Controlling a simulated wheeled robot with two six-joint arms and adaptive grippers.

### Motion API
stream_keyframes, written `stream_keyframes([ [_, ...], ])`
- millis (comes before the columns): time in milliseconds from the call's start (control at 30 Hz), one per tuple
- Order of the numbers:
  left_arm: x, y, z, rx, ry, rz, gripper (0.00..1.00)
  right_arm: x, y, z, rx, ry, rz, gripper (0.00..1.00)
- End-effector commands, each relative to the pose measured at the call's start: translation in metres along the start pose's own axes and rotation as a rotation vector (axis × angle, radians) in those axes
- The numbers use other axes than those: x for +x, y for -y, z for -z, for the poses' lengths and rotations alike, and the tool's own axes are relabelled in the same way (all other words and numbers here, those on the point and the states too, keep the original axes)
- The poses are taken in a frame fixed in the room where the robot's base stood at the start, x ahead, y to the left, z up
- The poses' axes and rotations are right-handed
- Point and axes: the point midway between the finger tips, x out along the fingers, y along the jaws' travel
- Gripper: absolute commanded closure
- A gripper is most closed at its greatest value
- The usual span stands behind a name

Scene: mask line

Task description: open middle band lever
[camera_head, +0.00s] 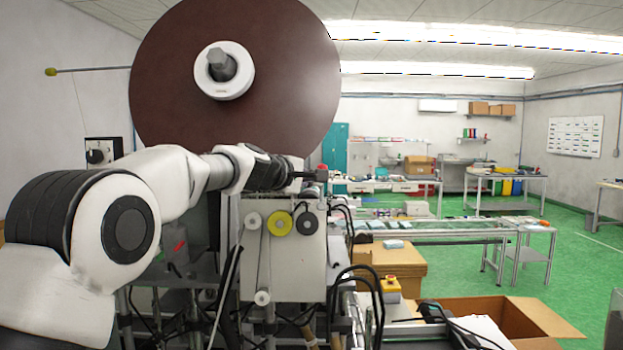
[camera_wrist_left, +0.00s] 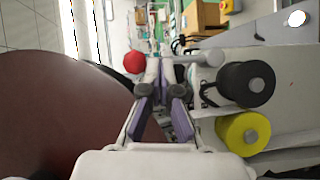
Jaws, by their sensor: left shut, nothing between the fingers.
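My left gripper (camera_head: 308,175) reaches over the top of the white machine panel (camera_head: 282,265). In the wrist view the fingers of this gripper (camera_wrist_left: 160,70) are together, with nothing seen between them. A round red knob (camera_wrist_left: 135,62) shows just left of the fingertips. A grey rod (camera_wrist_left: 195,60) shows just right of them; I cannot tell whether it touches the fingers. I cannot tell which part is the middle band lever. My right gripper is not in view.
A large brown reel (camera_head: 160,85) stands behind my left arm. The panel carries a yellow roller (camera_head: 282,222) and a black roller (camera_head: 306,224). A cardboard box (camera_head: 540,318) lies open at lower right. A conveyor (camera_head: 440,234) runs behind; green floor is free at right.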

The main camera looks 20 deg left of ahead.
Motion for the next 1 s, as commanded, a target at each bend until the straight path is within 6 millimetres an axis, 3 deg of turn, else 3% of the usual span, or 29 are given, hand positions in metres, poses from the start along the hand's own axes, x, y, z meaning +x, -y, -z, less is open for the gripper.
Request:
stream_keyframes([
  [367,0.006,-0.004,-0.01,0.001,0.001,0.0,1.0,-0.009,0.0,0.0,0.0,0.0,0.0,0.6],
  [1000,0.025,-0.004,-0.038,-0.001,-0.001,-0.004,1.0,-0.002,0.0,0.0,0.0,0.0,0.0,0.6],
])
